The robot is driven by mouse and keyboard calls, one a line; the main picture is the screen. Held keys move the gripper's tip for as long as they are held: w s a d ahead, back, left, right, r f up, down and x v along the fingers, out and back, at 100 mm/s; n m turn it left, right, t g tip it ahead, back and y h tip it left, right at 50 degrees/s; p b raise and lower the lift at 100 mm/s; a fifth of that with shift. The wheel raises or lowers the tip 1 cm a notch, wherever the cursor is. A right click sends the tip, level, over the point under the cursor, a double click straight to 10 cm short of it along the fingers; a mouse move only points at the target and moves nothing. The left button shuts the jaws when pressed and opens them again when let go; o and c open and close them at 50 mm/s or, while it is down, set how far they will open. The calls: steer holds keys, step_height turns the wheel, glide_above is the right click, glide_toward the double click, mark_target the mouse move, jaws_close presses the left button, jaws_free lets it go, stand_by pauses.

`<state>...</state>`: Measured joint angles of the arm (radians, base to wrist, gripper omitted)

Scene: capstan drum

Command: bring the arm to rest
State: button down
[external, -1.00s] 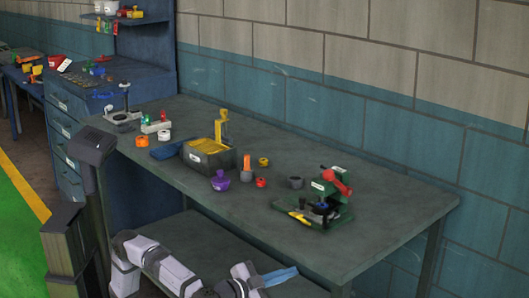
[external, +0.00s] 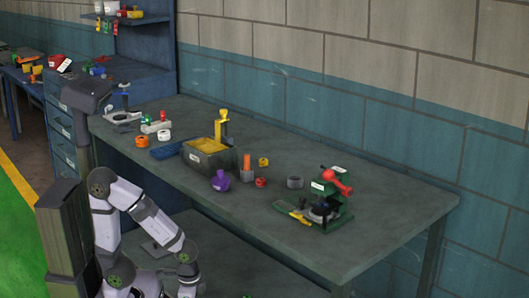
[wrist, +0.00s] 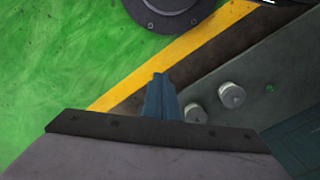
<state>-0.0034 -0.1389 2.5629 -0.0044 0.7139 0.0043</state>
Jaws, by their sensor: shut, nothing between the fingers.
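My gripper (wrist: 159,80) shows in the wrist view as blue fingers pressed together, pointing down toward the floor with nothing between them. In the external view my white and grey arm is folded low at the lower left, in front of the workbench (external: 370,245). The gripper itself cannot be made out there. The bench-top items stand clear of the arm, including a green fixture with a red handle (external: 331,200).
The bench carries a grey bin (external: 208,156), a purple knob-like piece (external: 220,182) and several small coloured parts. The wrist view shows green floor (wrist: 60,60), a yellow stripe (wrist: 185,60) and a grey surface with two pale round knobs (wrist: 232,95).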

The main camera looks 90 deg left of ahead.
step_height(320, 180, up, 36)
steer(key=p, duration=3.4)
